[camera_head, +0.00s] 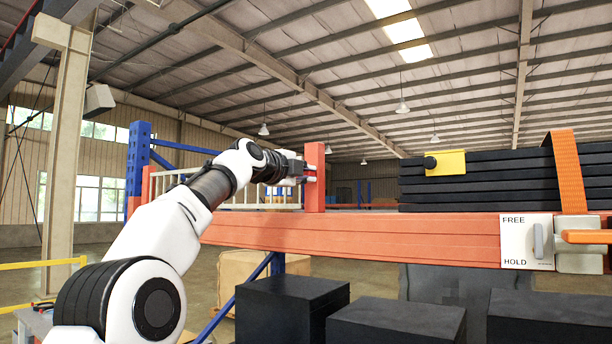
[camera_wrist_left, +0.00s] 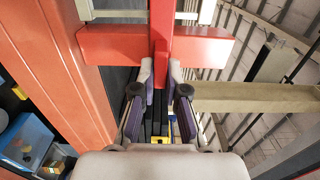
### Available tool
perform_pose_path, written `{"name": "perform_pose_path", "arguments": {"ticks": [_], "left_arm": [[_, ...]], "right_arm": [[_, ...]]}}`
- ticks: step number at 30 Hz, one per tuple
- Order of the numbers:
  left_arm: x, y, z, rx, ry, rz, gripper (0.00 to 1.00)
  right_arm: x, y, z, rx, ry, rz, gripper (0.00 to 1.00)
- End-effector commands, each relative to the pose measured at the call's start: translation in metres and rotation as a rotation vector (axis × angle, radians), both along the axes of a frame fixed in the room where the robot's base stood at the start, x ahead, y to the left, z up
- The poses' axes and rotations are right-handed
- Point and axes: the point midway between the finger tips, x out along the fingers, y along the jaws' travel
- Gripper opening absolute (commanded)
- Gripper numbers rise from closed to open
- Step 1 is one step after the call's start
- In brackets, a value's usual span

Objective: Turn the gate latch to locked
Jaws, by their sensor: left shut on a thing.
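A red upright post (camera_head: 315,160) stands on the orange beam at the end of the white gate railing (camera_head: 240,190). In the left wrist view the post (camera_wrist_left: 110,45) lies across the picture, and a narrow red bar (camera_wrist_left: 161,30), which appears to be the gate latch, crosses it. My left gripper (camera_head: 305,173) is at the post. In the wrist view its fingers (camera_wrist_left: 161,78) stand on both sides of the red bar and are shut on it. The gripper hides the latch in the head view, and I see no lock markings. My right gripper is not in view.
The orange beam (camera_head: 350,235) runs below the gripper. A FREE/HOLD plate (camera_head: 517,240) with a grey lever, an orange strap (camera_head: 567,170) and stacked black slabs (camera_head: 480,190) are to the right. Black boxes (camera_head: 290,308) stand below. A blue upright (camera_head: 137,160) is at left.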

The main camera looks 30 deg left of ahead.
Motion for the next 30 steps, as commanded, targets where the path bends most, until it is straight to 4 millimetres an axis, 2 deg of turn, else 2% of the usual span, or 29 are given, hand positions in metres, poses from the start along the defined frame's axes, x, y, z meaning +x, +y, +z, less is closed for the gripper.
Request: {"name": "perform_pose_path", "arguments": {"ticks": [13, 15, 16, 26, 30], "left_arm": [[0.0010, -0.0008, -0.0027, 0.013, 0.005, -0.002, 0.00], [0.0010, -0.0009, -0.0028, 0.013, 0.005, -0.002, 0.30], [0.0010, -0.0009, -0.0028, 0.013, 0.005, -0.002, 0.38], [-0.0004, -0.0003, -0.0012, 0.011, 0.002, -0.001, 0.38], [-0.0085, 0.0008, 0.0001, 0.011, 0.002, -0.001, 0.38]], "right_arm": [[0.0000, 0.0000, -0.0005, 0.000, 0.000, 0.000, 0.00], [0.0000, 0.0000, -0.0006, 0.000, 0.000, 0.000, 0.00], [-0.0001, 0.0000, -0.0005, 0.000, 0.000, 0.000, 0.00], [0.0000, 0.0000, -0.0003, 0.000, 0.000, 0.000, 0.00], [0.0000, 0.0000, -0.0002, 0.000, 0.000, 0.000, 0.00]]}}
